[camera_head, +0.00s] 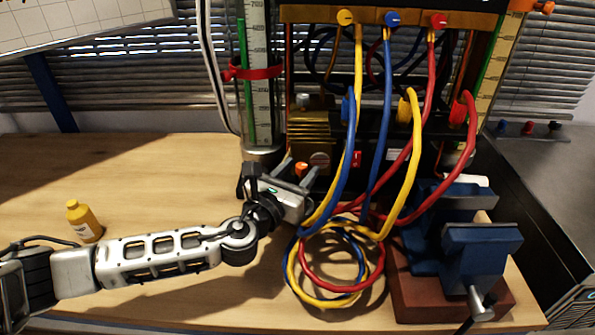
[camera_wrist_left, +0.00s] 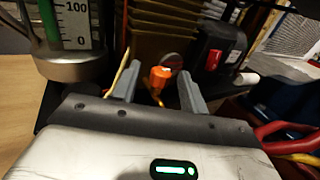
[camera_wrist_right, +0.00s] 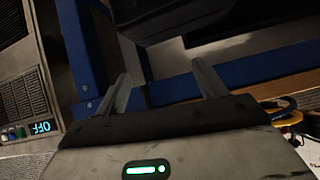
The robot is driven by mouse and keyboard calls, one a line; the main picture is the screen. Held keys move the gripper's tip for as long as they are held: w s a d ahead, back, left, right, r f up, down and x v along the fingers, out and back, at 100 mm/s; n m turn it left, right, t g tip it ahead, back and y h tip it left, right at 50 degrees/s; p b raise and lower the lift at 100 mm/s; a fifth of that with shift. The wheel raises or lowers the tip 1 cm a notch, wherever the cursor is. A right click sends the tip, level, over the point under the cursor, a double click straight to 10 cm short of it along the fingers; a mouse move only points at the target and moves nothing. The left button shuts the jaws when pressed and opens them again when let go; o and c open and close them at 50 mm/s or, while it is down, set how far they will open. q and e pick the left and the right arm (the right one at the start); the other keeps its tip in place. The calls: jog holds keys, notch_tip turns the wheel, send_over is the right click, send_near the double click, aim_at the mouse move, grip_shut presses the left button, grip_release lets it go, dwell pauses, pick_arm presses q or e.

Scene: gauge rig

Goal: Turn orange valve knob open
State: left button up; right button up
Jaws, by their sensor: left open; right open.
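The small orange valve knob (camera_head: 301,167) sits low at the front of the rig, beside the brass finned block. In the left wrist view the orange knob (camera_wrist_left: 160,76) shows between the finger lines. My left gripper (camera_head: 298,172) is open, its two fingers pointing at the knob; I cannot tell whether they touch it. My right gripper (camera_wrist_right: 161,72) is open with nothing between its fingers. It shows only in the right wrist view, away from the knob.
Blue, yellow and red hoses (camera_head: 330,262) hang and coil just right of my left gripper. A blue vise (camera_head: 480,240) stands further right. A glass gauge column (camera_head: 259,80) rises behind. A yellow bottle (camera_head: 83,220) stands at left. The table's left side is mostly clear.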

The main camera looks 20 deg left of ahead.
pick_arm(q)
grip_shut()
